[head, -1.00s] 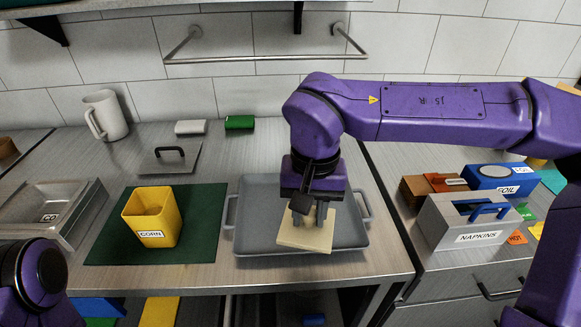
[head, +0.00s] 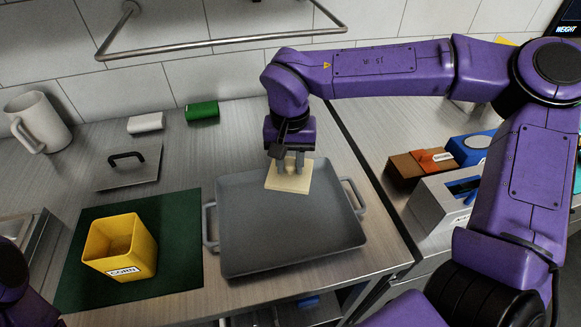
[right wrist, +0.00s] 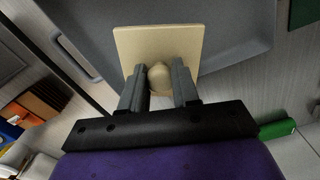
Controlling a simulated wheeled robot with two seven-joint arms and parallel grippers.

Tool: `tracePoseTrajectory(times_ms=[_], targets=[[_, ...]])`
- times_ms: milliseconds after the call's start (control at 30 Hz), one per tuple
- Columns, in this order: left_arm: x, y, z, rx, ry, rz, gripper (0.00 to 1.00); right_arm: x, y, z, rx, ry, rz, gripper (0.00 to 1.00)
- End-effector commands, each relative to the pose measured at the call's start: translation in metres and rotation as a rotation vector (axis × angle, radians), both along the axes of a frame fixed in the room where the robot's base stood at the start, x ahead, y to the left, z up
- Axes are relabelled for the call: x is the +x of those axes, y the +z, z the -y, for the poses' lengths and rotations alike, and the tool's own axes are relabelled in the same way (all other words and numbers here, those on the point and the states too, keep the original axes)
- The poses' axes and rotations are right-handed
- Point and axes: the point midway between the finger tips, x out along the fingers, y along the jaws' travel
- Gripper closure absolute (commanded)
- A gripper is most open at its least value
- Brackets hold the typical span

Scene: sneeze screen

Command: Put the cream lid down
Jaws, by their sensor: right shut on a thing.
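The cream lid (head: 288,180) is a flat square plate with a round knob. My right gripper (head: 291,165) is shut on its knob and holds it at the back edge of the grey tray (head: 290,235). In the right wrist view the lid (right wrist: 158,40) shows with its knob (right wrist: 159,77) between the two fingers (right wrist: 158,85). I cannot tell whether the lid touches the tray or the counter. My left gripper is not in view; only part of my left arm shows at the lower left.
A yellow CORN bin (head: 120,248) stands on a green mat (head: 180,215). A grey lid with a black handle (head: 128,170) lies behind it. A white mug (head: 38,122), a white block (head: 145,123) and a green block (head: 202,112) stand at the back. A grey box (head: 440,203) is on the right counter.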

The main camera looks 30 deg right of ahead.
Motion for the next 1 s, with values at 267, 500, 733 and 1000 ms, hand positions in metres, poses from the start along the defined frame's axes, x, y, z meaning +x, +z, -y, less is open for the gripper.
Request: tracePoseTrajectory(times_ms=[267, 500, 733, 1000], targets=[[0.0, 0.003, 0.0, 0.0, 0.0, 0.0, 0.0, 0.014, -0.038, 0.01, -0.001, 0.002, -0.003, 0.98], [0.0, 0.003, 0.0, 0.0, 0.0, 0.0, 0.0, 0.014, -0.051, 0.01, 0.001, 0.001, 0.002, 0.98], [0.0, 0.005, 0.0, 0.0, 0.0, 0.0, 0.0, 0.014, -0.054, 0.01, 0.001, 0.001, 0.001, 0.98], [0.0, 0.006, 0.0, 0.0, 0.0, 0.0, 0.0, 0.014, -0.057, 0.01, 0.0, 0.0, 0.001, 0.44]])
